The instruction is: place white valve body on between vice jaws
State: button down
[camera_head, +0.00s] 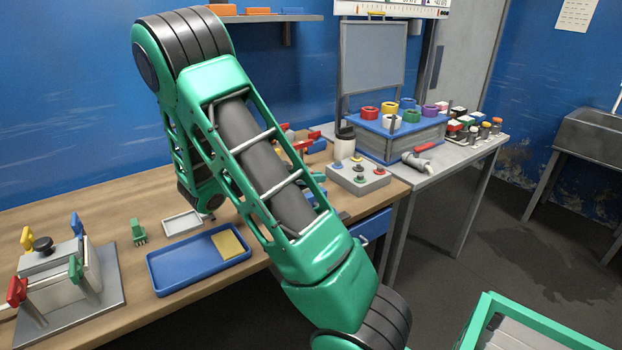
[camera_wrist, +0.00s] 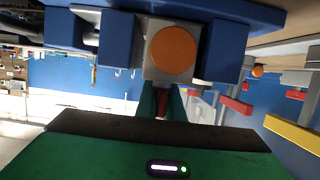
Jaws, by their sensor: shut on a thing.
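The white valve body (camera_wrist: 150,68), a pale block with an orange round face, shows in the wrist view. It sits between two blue blocks that look like the vice jaws, the left jaw (camera_wrist: 116,40) and the right jaw (camera_wrist: 228,52). I cannot tell whether it touches them. My gripper (camera_wrist: 162,98) is shut at the near end of the valve body, with a reddish part showing between its fingers. In the head view my arm hides the gripper and most of the vice; blue parts show beside the arm.
In the head view, a blue tray (camera_head: 180,272) with a yellow piece, a clamp fixture (camera_head: 75,275) and a button box (camera_head: 357,178) stand on the wooden bench. A side table (camera_head: 440,165) holds coloured rings on a blue-topped box. Red and yellow parts lie close right in the wrist view.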

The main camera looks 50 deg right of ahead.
jog(key=c, duration=1.9)
grip_release()
jog(key=shift+f, duration=0.1)
jog(key=v, duration=1.2)
